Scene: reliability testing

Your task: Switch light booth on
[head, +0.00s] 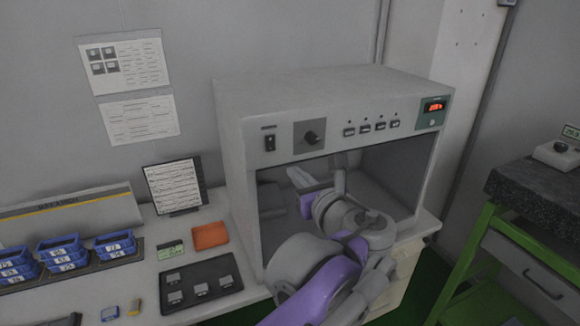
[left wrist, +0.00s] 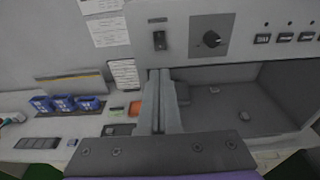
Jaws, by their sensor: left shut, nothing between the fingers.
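The light booth (head: 235,140) is a grey box with an open front, standing on the bench; its inside looks dim and unlit. A black rocker switch (head: 269,142) is at the left of its front panel. The switch also shows in the left wrist view (left wrist: 159,40). My left gripper (head: 296,177) is shut and empty, in front of the opening, below the panel and to the lower right of the switch. In the left wrist view its fingers (left wrist: 160,75) point up toward the panel, below the switch and apart from it. My right gripper is out of view.
The panel also has a black knob (head: 311,138), several buttons (head: 364,128) and a green display with red digits (head: 434,107). Left on the bench are blue bins (head: 62,253), a dark tray (head: 200,284), an orange tray (head: 210,236) and a sign (head: 174,185).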

